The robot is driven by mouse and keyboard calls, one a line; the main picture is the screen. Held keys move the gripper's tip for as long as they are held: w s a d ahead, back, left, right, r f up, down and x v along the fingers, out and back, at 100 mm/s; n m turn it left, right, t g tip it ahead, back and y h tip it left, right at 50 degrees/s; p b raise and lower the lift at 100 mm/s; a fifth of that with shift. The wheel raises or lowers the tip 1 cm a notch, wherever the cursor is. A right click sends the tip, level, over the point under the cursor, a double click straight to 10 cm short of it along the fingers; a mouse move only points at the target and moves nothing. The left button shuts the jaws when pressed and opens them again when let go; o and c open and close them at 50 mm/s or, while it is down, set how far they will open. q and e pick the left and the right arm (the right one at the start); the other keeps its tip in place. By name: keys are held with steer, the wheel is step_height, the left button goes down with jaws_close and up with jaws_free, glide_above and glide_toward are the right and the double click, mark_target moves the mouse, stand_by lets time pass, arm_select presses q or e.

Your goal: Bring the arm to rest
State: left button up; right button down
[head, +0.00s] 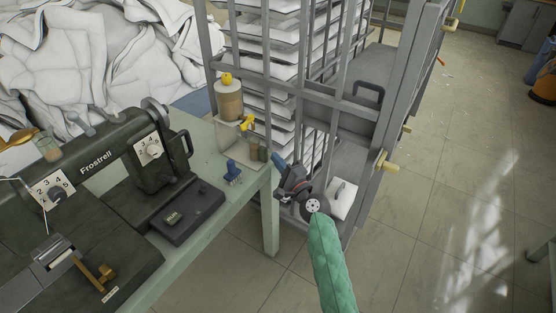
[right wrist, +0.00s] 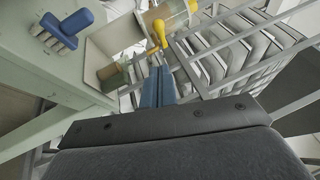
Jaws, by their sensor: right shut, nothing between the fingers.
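My right arm, in a green quilted sleeve (head: 330,262), comes up from the bottom of the head view. My right gripper (head: 279,162) is just off the right edge of the green table (head: 208,240), in front of the rack. Its blue fingers (right wrist: 157,84) are shut together with nothing between them in the right wrist view. My left arm and gripper do not show.
A black sewing machine (head: 110,160) and a blue brush (head: 232,172) are on the table. A jar with a yellow knob (head: 229,100) stands near its corner. A grey metal rack (head: 392,90) holds white folded pieces. White duvets (head: 90,60) heap behind. Floor at right is mostly clear.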

steer(key=shift+s, duration=0.15)
steer(key=s+d+f+n+g+h, duration=0.1)
steer(key=s+f+n+g+h, duration=0.15)
steer(key=f+n, duration=0.4)
steer(key=s+d+f+n+g+h, duration=0.1)
steer(key=s+f+n+g, duration=0.25)
steer(key=f, duration=0.65)
steer(key=s+d+f+n+g+h, duration=0.1)
steer(key=s+f+n+g+h, duration=0.15)
steer(key=f+n+g, duration=0.4)
steer(key=s+d+f+h, duration=0.2)
steer(key=s+d+f, duration=0.2)
steer(key=s+f, duration=0.4)
steer(key=s+d+f+h, duration=0.1)
steer(key=s+d+f, duration=0.3)
steer(key=s+f, duration=0.3)
steer(key=s+d+f+g, duration=0.1)
steer(key=s+f, duration=0.3)
steer(key=s, duration=0.6)
steer(key=s+d+f+g, duration=0.1)
steer(key=s+f, duration=0.4)
steer(key=s, duration=0.5)
steer(key=shift+d+f+g+h, duration=0.2)
steer(key=shift+g+h, duration=0.1)
steer(key=shift+g, duration=0.45)
steer(key=shift+m, duration=0.25)
